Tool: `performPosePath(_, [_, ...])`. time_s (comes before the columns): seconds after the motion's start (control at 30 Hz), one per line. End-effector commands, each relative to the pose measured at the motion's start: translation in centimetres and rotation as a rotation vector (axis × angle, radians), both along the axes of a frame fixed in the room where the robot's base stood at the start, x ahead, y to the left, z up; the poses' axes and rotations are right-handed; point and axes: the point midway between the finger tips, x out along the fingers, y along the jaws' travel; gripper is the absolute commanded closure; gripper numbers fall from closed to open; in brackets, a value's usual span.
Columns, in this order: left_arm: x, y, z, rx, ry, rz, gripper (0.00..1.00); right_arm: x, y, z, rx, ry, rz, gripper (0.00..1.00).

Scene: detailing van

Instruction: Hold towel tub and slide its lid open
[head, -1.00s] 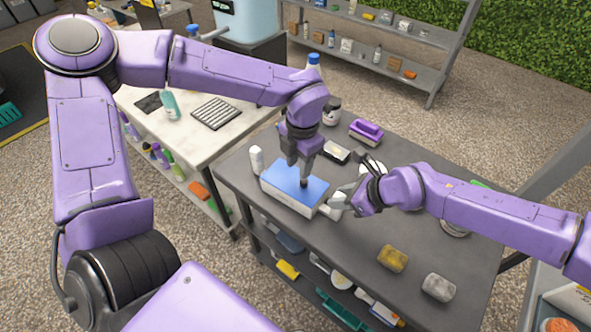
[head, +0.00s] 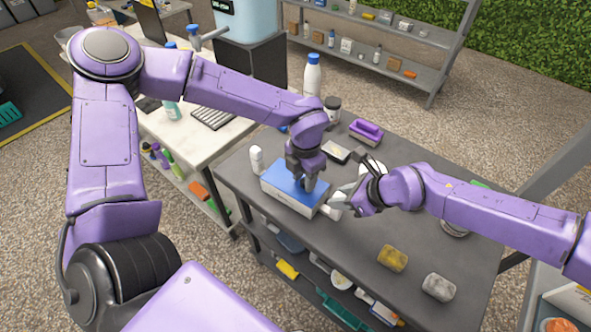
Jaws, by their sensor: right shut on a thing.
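The towel tub (head: 285,204) is a low white box with a blue lid (head: 285,178), lying on the dark grey table. The lid appears to cover its top. My left gripper (head: 311,188) points down over the right half of the lid, its tips at or just above it; whether they touch, and how wide the jaws are, I cannot tell.
On the grey table (head: 340,255) stand a small white bottle (head: 256,160) left of the tub, a tall blue-capped bottle (head: 312,77) and a dark jar (head: 332,108) behind, and a purple brush (head: 366,131).

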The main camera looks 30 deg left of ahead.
Motion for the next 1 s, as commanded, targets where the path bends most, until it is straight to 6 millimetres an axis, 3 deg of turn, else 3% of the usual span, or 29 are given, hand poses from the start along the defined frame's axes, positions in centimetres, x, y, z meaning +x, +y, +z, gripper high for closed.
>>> performPosePath(0.03, [0.0, 0.0, -0.1, 0.000, 0.000, 0.000, 0.73, -0.2, -0.2, -0.6, -0.010, 0.008, 0.000, 1.00])
performPosePath(0.1, [0.0, 0.0, -0.1, 0.000, 0.000, 0.000, 0.96, -0.2, -0.2, -0.6, -0.010, 0.008, 0.000, 1.00])
performPosePath(0.13, [0.0, 0.0, -0.1, 0.000, 0.000, 0.000, 1.00, -0.2, -0.2, -0.6, -0.010, 0.008, 0.000, 1.00])
performPosePath(0.37, [0.3, 0.0, -0.1, 0.001, 0.001, 0.000, 1.00, -0.2, -0.2, -0.6, -0.010, 0.007, 0.001, 1.00])
performPosePath(1.0, [3.7, 0.0, 0.0, 0.002, -0.001, 0.001, 1.00, -0.2, -0.2, -0.6, -0.011, 0.008, 0.001, 1.00])
